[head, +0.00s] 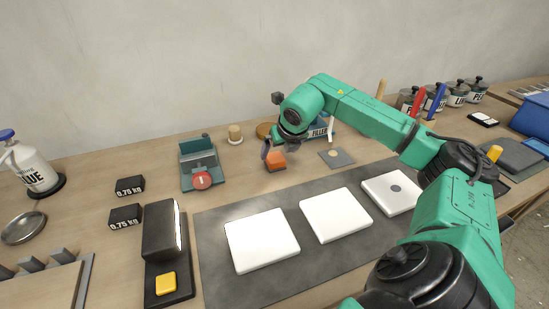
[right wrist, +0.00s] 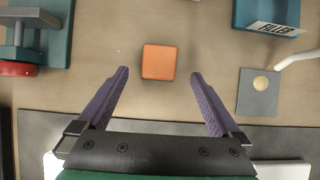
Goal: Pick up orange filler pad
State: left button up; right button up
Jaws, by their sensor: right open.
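The orange filler pad (head: 276,161) is a small orange block on the wooden table, behind the dark mat. In the right wrist view the pad (right wrist: 159,62) lies ahead of the fingertips, roughly centred between the two purple fingers. My right gripper (right wrist: 160,73) is open and empty, with a gap on each side of the pad. In the head view my right gripper (head: 272,150) hangs at the pad and hides part of it. My left gripper is not in view.
A teal FILLER tray (head: 320,133) stands right of the pad, beside a grey square plate (head: 337,158). A teal device with a red disc (head: 201,180) stands left. White tiles (head: 262,241) lie on the dark mat (head: 310,260) in front.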

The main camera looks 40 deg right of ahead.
aim_at(275, 156)
jog(key=p+x, duration=0.2)
jog(key=x, duration=0.3)
jog(key=shift+w+f, duration=0.15)
jog(key=shift+w, duration=0.2)
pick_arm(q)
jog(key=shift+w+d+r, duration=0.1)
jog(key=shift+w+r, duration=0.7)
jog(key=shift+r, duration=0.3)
pick_arm(e)
jog(key=shift+w+d+f, duration=0.15)
jog(key=shift+w+f, duration=0.05)
jog(key=shift+f, duration=0.2)
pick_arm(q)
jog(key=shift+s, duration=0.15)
pick_arm(e)
jog(key=c, duration=1.4)
jog(key=shift+r, duration=0.15)
notch_tip(275, 156, up, 6)
jog(key=shift+r+b, duration=0.15)
jog(key=shift+b, duration=0.3)
pick_arm(q)
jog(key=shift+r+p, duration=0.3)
jog(key=shift+p, duration=0.4)
pick_arm(e)
notch_tip(275, 156, up, 14)
jog(key=shift+f, duration=0.2)
